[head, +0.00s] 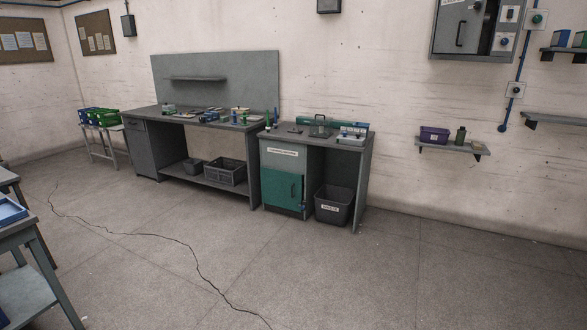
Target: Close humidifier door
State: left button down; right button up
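Nothing in view is readably marked as a humidifier. A green door (277,188) with a dark handle is on the left half of a grey bench cabinet (283,153), beneath a white label too small to read. This door looks shut or nearly shut; I cannot tell which. A grey wall cabinet (458,32) at the top right has a door with a dark vertical handle, and a dark gap shows to the right of that door. Neither of my grippers is in view.
A waste bin (333,205) stands right of the green door. A long workbench (190,120) is to the left, with a grey crate (225,172) beneath. A black cable (185,246) crosses the floor. A table (35,245) is at left. Floor ahead is mostly clear.

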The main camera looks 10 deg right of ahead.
aim_at(455, 21)
jog(key=z, duration=0.25)
jog(key=i, duration=2.55)
jog(key=z, duration=1.3)
jog(key=i, duration=2.1)
jog(key=z, duration=1.1)
